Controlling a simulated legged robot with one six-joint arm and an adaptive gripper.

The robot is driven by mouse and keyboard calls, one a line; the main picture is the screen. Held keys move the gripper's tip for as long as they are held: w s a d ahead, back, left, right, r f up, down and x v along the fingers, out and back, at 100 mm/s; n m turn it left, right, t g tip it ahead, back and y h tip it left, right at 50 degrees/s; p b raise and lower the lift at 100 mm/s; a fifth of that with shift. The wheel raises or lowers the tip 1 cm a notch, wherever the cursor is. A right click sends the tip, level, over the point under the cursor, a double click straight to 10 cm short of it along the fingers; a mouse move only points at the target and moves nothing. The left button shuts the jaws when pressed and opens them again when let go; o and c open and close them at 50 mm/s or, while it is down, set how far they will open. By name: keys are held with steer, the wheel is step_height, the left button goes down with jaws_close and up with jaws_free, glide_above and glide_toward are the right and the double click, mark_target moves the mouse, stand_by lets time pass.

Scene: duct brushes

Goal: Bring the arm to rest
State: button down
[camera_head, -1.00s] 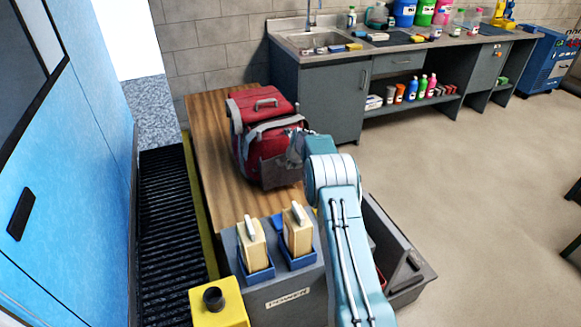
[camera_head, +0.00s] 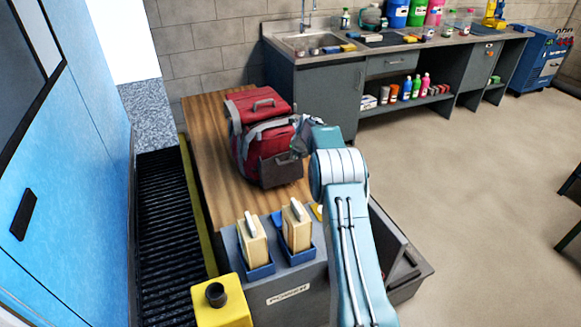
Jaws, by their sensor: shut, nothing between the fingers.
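My arm reaches forward from the bottom of the view, with its pale blue links over the grey power box (camera_head: 285,302). My gripper (camera_head: 301,138) is the dark grey end piece beside the right side of the red and grey bag (camera_head: 262,108). It is shut and seems empty; its fingers are small and partly hidden by the arm. I cannot tell whether it touches the bag. The bag stands on the wooden table (camera_head: 203,133).
Two cream battery-like blocks (camera_head: 252,240) sit in blue holders on the power box. A yellow box with a black knob (camera_head: 218,302) is at the front. A grey open bin (camera_head: 408,268) lies right of the arm. A sink counter (camera_head: 330,80) lines the back wall.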

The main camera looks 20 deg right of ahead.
steer(key=s+a+r+n, duration=0.4)
steer(key=r+n, duration=0.1)
steer(key=r, duration=0.5)
steer(key=s+a+r+n, duration=0.4)
steer(key=r, duration=0.5)
steer(key=s+a+r+n, duration=0.6)
steer(key=s+r+n, duration=0.2)
steer(key=s, duration=0.4)
steer(key=s+a+r+n, duration=0.1)
steer(key=s+a+n, duration=0.3)
steer(key=s, duration=0.5)
steer(key=s+a+r+n, duration=0.1)
steer(key=s+n, duration=0.6)
steer(key=s, duration=0.2)
steer(key=s+f+n, duration=0.2)
steer(key=s+n, duration=0.2)
steer(key=s, duration=0.2)
steer(key=s+a+f+n, duration=0.1)
steer(key=s+f+n, duration=0.1)
steer(key=s, duration=0.5)
steer(key=shift+a+f+n, duration=0.3)
steer(key=shift+f+n, duration=0.05)
steer(key=shift+n, duration=0.55)
